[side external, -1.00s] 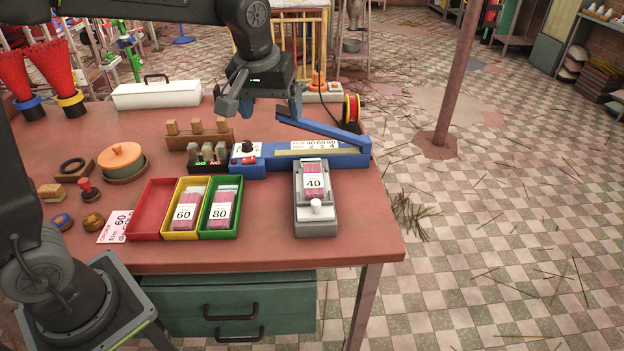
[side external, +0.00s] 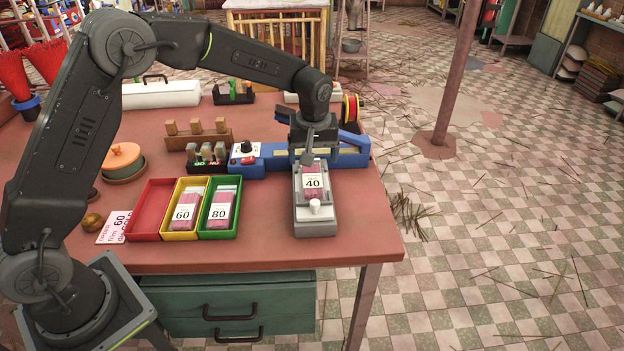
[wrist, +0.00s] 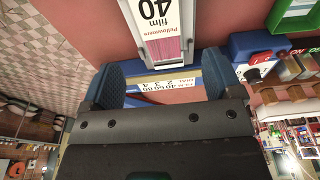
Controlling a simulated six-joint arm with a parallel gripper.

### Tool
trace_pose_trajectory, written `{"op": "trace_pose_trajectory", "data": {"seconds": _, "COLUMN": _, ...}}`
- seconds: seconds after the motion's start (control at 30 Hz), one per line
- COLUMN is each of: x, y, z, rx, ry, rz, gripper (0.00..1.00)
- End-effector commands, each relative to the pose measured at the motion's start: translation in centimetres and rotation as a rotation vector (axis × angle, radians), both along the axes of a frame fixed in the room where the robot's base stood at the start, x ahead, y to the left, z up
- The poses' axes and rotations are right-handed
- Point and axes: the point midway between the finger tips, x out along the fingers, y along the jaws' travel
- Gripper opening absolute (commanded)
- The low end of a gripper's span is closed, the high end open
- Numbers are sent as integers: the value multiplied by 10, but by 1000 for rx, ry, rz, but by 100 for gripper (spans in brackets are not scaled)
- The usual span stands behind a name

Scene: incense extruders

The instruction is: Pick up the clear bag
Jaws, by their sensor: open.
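The clear bag (side external: 313,181), with pink contents and a white label reading 40, lies on the grey scale-like stand (side external: 316,223) at the right of the table. In the wrist view the bag (wrist: 165,40) shows at the top, its pink end facing my gripper. My gripper (side external: 318,158) is over the far end of the stand, close to the bag's far end and partly in front of it. In the wrist view my gripper's blue fingers (wrist: 162,74) are apart, with nothing held between them. I cannot tell its exact height above the bag.
Left of the stand are an empty red tray (side external: 152,232), a yellow tray (side external: 181,236) with a bag labelled 60, and a green tray (side external: 217,234) with a bag labelled 80. A blue sealer (side external: 351,157) lies behind the stand. The table's right edge is near.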

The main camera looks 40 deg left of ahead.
Motion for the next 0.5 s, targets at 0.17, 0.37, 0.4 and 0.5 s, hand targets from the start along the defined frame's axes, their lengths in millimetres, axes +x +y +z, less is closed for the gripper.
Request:
{"op": "trace_pose_trajectory", "data": {"seconds": 0.17, "x": 1, "y": 2, "z": -12, "rx": 0, "ry": 1, "rz": 0, "gripper": 85}}
{"op": "trace_pose_trajectory", "data": {"seconds": 0.37, "x": 2, "y": 7, "z": -41, "rx": 0, "ry": 3, "rz": 1, "gripper": 85}}
{"op": "trace_pose_trajectory", "data": {"seconds": 0.4, "x": 3, "y": 8, "z": -46, "rx": -1, "ry": 2, "rz": 0, "gripper": 85}}
{"op": "trace_pose_trajectory", "data": {"seconds": 0.5, "x": 4, "y": 9, "z": -54, "rx": -1, "ry": -1, "rz": 1, "gripper": 85}}
